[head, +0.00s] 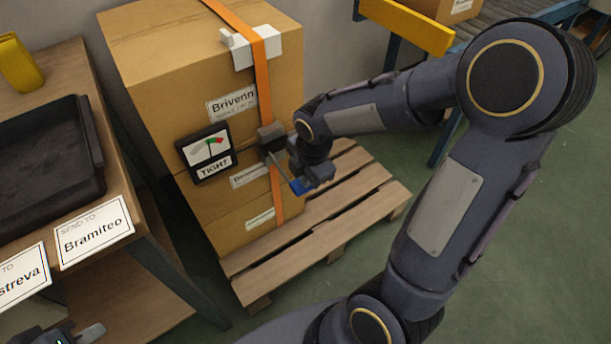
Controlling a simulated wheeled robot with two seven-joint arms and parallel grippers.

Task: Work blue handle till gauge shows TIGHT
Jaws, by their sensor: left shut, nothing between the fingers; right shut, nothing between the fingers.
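A stack of brown boxes (160,70) stands on a wooden pallet (345,215), with an orange strap (262,85) running over it. A dark ratchet (271,137) sits on the strap, with a grey lever slanting down to a blue handle (298,187). A gauge (207,150) on the box front has a white dial with coloured marks, and the word TIGHT below it. The exact needle position is too small to tell. My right gripper (314,180) is shut and empty, right beside the blue handle; I cannot tell whether they touch. My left gripper (88,333) is shut, partly cut off at bottom left.
A wooden table (140,228) at left holds a black tray (95,155), a yellow object (18,62) and address cards such as Bramiteo (93,232). A white corner guard (290,45) sits under the strap. A conveyor (490,45) with a yellow rail is behind. Green floor is free at right.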

